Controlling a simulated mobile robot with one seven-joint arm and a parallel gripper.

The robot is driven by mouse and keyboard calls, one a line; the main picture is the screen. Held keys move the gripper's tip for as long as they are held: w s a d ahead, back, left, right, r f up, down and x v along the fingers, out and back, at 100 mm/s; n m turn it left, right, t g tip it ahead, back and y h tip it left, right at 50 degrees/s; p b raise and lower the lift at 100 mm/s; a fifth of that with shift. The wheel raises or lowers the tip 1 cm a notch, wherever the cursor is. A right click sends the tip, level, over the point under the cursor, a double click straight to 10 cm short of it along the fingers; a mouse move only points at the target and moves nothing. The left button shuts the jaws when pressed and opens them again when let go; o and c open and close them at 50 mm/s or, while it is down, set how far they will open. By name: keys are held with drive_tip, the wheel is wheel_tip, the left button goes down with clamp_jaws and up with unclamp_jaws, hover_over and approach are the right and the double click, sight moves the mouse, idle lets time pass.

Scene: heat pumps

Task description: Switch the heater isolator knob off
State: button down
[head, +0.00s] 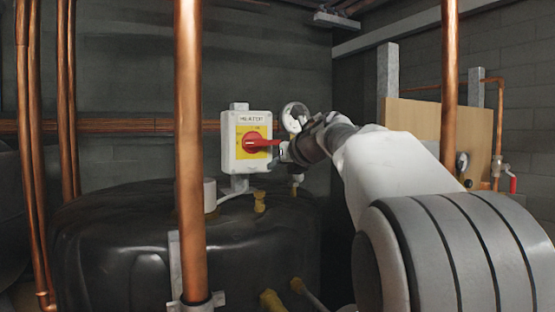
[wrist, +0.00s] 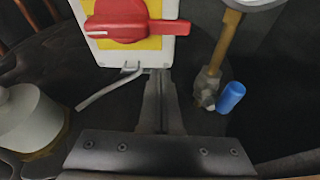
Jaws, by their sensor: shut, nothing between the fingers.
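The heater isolator is a white box (head: 231,158) labelled as the heater, with a yellow plate and a red knob (head: 254,143). The knob's handle lies horizontal, its end pointing right. In the wrist view the red knob (wrist: 122,22) is at the top, cut off by the edge, with a white mark at the handle's left. My gripper (head: 284,152) is at the right of the box, close to the handle's right end; contact cannot be told. In the wrist view my gripper (wrist: 160,78) is shut and empty, its fingertips below the knob.
A vertical copper pipe (head: 189,150) stands in front, left of the box. A black tank (head: 120,245) lies below. A gauge (head: 295,115) is behind my gripper. A brass valve pipe (wrist: 222,48) and blue cap (wrist: 231,97) are right of the fingers.

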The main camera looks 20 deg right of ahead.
drive_tip(key=b+v, duration=0.1)
drive_tip(key=v, duration=0.9)
drive_tip(key=shift+a, duration=0.15)
